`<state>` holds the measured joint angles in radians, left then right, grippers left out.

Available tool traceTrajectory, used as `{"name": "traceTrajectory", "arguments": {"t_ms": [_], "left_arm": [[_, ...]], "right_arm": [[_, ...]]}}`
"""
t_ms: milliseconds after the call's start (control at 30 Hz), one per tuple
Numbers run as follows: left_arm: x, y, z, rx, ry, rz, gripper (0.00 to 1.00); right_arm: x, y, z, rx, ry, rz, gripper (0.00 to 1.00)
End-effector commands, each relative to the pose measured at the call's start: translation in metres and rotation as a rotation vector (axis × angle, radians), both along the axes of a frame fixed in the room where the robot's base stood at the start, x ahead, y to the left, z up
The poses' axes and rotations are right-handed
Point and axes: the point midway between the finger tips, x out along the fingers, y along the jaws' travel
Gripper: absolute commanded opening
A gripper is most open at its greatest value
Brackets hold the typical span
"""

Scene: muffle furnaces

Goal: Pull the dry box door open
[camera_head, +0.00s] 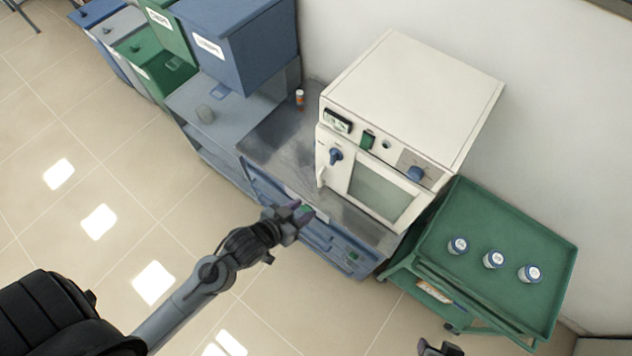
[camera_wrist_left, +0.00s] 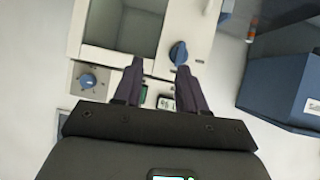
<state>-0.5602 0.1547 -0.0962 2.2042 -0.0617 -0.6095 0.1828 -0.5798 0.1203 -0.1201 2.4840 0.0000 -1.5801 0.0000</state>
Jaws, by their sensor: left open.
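The dry box (camera_head: 410,95) is a cream cabinet on a metal-topped bench. Its door (camera_head: 343,176) has a grey window (camera_head: 380,190) and looks closed. A blue latch knob (camera_head: 336,155) is at the door's left, and a pale upright handle (camera_head: 320,168) is at its left edge. My left gripper (camera_head: 303,212) is open and empty in front of the bench, apart from the door. In the left wrist view, the blue latch knob (camera_wrist_left: 178,53) appears just beyond the fingertips of my left gripper (camera_wrist_left: 160,66). My right gripper (camera_head: 440,348) barely shows at the bottom edge.
A green cart (camera_head: 455,205) with several white jars (camera_head: 493,259) stands right of the bench. A small orange bottle (camera_head: 300,98) is on the bench top (camera_head: 275,140). Blue and green bins (camera_head: 240,40) stand at upper left. The tiled floor at left is clear.

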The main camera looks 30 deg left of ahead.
Motion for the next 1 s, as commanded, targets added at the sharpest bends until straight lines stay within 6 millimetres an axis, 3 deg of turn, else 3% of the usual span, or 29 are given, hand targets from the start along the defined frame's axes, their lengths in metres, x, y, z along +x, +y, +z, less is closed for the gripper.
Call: {"name": "traceTrajectory", "arguments": {"t_ms": [33, 167, 300, 533, 600, 733, 1000], "left_arm": [[0.009, 0.004, -0.027, -0.014, -0.063, -0.007, 0.41], [0.029, 0.014, -0.072, -0.068, -0.25, -0.04, 0.41], [0.044, 0.041, -0.137, -0.116, -0.435, -0.085, 0.41], [0.063, 0.093, -0.22, -0.087, -0.525, -0.12, 0.41], [0.07, 0.104, -0.234, -0.066, -0.522, -0.118, 0.41], [0.082, 0.111, -0.237, -0.047, -0.544, -0.123, 0.41], [0.1, 0.109, -0.235, -0.043, -0.561, -0.126, 0.41]], "right_arm": [[0.0, 0.0, -0.019, 0.0, 0.001, 0.0, 0.43], [0.0, 0.0, -0.052, 0.0, 0.002, 0.0, 0.43], [0.0, 0.0, -0.103, 0.0, 0.003, 0.0, 0.43], [-0.001, 0.0, -0.167, -0.001, 0.009, 0.0, 0.43], [-0.001, 0.0, -0.179, -0.001, 0.008, 0.0, 0.43], [-0.001, 0.0, -0.193, -0.001, 0.007, 0.0, 0.43], [0.0, 0.0, -0.198, -0.001, 0.004, 0.0, 0.43]]}}
